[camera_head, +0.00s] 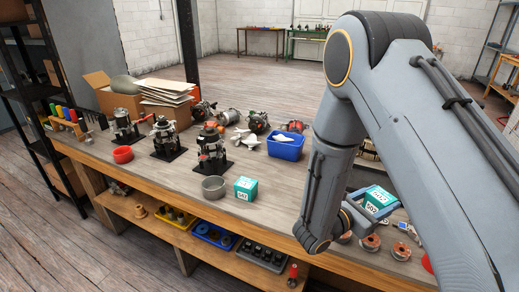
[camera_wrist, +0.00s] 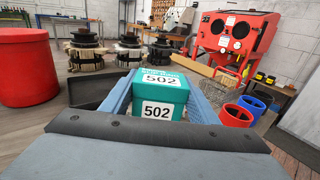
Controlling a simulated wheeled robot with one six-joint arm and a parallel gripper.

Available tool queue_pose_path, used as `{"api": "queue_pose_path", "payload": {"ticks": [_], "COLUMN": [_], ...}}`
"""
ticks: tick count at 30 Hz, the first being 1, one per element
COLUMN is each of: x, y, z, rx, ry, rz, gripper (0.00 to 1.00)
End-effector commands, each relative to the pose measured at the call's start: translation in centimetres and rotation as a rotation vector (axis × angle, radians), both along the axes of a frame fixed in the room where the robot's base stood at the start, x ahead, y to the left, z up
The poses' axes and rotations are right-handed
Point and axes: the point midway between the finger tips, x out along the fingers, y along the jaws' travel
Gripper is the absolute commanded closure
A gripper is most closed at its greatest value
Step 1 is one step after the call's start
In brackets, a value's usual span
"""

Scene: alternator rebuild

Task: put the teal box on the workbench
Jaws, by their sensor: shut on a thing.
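A teal box (camera_wrist: 158,95) with white labels reading 502 sits between the blue jaws of my gripper (camera_wrist: 160,108) in the wrist view. My gripper is shut on it. The same box (camera_head: 379,199) shows in the head view at the right, beside my arm, with the gripper partly hidden. It is over the right part of the workbench (camera_head: 275,200); whether it touches the top I cannot tell. Another teal box (camera_head: 246,189) with a white label stands on the workbench near its front edge, apart from my gripper.
A grey metal bowl (camera_head: 215,188) stands left of the standing teal box, and a blue bin (camera_head: 286,147) behind it. Machine assemblies and a red bowl (camera_head: 123,154) are farther left. Several round metal parts (camera_head: 371,244) lie near my gripper. Bare bench top shows around the standing box.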

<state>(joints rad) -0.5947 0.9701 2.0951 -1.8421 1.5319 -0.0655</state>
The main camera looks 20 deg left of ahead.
Motion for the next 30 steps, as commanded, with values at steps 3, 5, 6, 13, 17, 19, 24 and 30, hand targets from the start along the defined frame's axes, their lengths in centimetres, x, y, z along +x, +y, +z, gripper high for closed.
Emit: {"api": "queue_pose_path", "payload": {"ticks": [3, 5, 6, 13, 17, 19, 24, 30], "x": [2.0, 2.6, 2.8, 2.3, 1.5, 1.2, 0.9, 0.9], "y": [6.5, 9.8, 12.1, 23.6, 27.3, 28.5, 29.4, 29.3], "z": [-0.5, -0.4, -0.2, 0.8, 1.3, 1.5, 0.1, -2.9], "rx": [0.010, 0.011, 0.011, 0.000, -0.009, -0.011, -0.018, -0.016], "ry": [-0.002, -0.002, -0.003, -0.009, -0.013, -0.014, -0.011, -0.012], "rz": [0.141, 0.213, 0.262, 0.502, 0.582, 0.608, 0.627, 0.625], "gripper": [0.69, 0.69, 0.69, 0.69, 0.69, 0.69, 0.69, 0.69]}}
